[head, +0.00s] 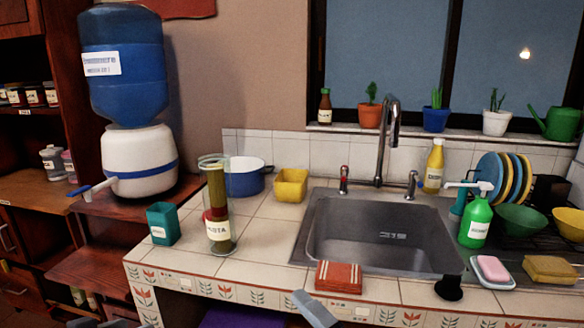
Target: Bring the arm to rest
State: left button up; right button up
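Only small parts of what look like my arms show at the bottom edge of the head view. Grey parts at the lower left look like my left gripper (98,323), mostly cut off by the frame. A flat grey piece in front of the counter edge looks like part of my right gripper (315,309), tilted toward the upper left. It is below the folded red cloth (338,276). I cannot see both fingers of either gripper, so their opening is hidden. I see nothing held in either visible part.
The tiled counter (262,240) holds a tall pasta jar (218,235), teal cup (161,224), yellow container (291,186), blue pot (245,182) and sink (385,240). Green soap bottle (475,220), pink soap (492,268) and sponge (550,268) are right. A water dispenser (138,160) stands left.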

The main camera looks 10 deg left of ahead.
pick_arm(q)
jog(key=s+d+f+g+y+p, duration=0.1)
jog(key=s+d+f, duration=0.2)
jog(key=f, duration=0.3)
jog(key=s+d+f+y, duration=0.1)
jog(key=s+d+f, duration=0.15)
jog(key=f, duration=0.25)
pick_arm(e)
jog(key=s+d+f+m+t+h, duration=0.1)
jog(key=s+d+f+m+h, duration=0.1)
jog(key=d+f+m+h, duration=0.8)
pick_arm(q)
jog(key=s+d+f+m, duration=0.1)
jog(key=s+d+f, duration=0.1)
jog(key=s+d, duration=0.3)
jog(key=s+d+f+m+p, duration=0.1)
jog(key=s+d+f, duration=0.2)
jog(key=s+d, duration=0.2)
jog(key=shift+f+g, duration=0.3)
jog(key=shift+f, duration=0.05)
pick_arm(e)
jog(key=s+d+f+m+g+h, duration=0.3)
jog(key=s+d+f+m+g, duration=0.1)
jog(key=s+d+f+m, duration=0.8)
notch_tip(320, 180, down, 2)
jog(key=s+d, duration=0.1)
jog(key=d, duration=0.2)
jog(key=shift+s+f, duration=0.15)
